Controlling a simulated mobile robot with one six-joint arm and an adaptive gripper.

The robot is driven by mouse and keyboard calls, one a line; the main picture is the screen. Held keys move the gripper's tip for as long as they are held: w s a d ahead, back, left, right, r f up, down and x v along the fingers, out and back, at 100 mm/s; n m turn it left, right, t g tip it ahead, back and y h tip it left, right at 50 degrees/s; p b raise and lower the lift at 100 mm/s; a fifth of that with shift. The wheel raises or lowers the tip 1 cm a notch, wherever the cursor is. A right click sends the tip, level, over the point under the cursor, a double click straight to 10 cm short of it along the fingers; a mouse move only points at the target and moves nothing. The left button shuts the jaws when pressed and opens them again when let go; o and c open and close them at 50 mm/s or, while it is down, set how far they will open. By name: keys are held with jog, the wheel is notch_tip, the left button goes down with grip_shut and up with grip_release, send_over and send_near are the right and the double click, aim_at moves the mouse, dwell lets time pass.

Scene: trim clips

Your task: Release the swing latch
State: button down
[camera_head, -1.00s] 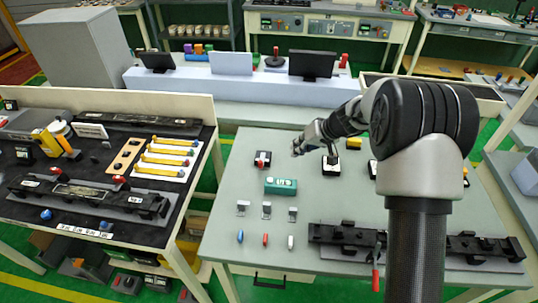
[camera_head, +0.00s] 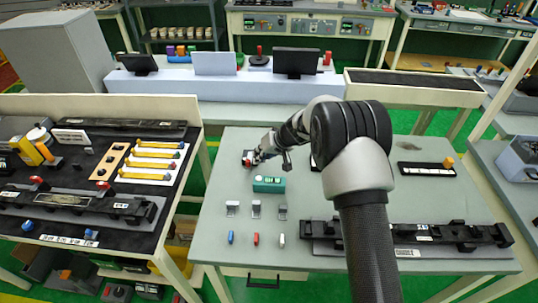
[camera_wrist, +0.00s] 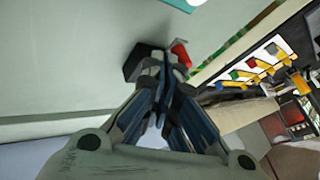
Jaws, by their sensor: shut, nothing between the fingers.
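A small device with a black base (camera_head: 248,160) and a red part sits at the back left of the grey-green table; it looks like the swing latch, though no label is readable. In the wrist view its black block (camera_wrist: 143,62) and red lever (camera_wrist: 181,53) show just beyond the fingertips. My gripper (camera_head: 261,156) is at this device, and its fingers (camera_wrist: 170,66) are shut with nothing held. The fingertips overlap the block and lie beside the red lever; I cannot tell whether they touch. The fingers hide part of the block.
A green box (camera_head: 269,185) stands just in front of the device. Several small clips and coloured pegs lie nearer the front. A dark trim rail (camera_head: 455,236) lies front right, partly behind my arm. The left workbench (camera_head: 130,228) is cluttered.

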jog(key=shift+a, duration=0.3)
jog(key=shift+a+b, duration=0.1)
jog(key=shift+b, duration=0.2)
